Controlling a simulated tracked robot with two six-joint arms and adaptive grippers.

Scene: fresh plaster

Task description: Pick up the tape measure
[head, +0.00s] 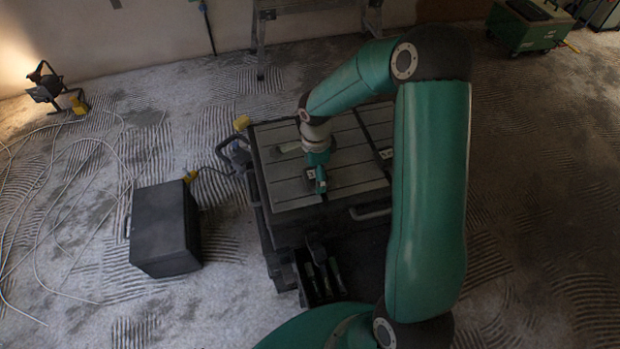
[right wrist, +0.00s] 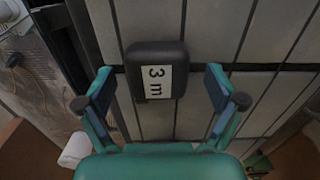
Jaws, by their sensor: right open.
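The tape measure (right wrist: 138,62) is a black rounded block with a white "3 m" label in the right wrist view. It lies on the grey slatted top of the work box (head: 345,150). My right gripper (right wrist: 160,90) is open, with one finger on each side of the lower part of the tape measure and a gap to both. In the head view my right gripper (head: 319,182) points down over the box top. A small pale patch beside it there may be the label; the rest is hard to make out. My left gripper is not in view.
A black case (head: 165,228) stands on the floor left of the box. An open tray with tools (head: 322,278) is at the box's front. A work lamp (head: 46,86) and loose cable lie at the left. A green cart (head: 530,25) is far right.

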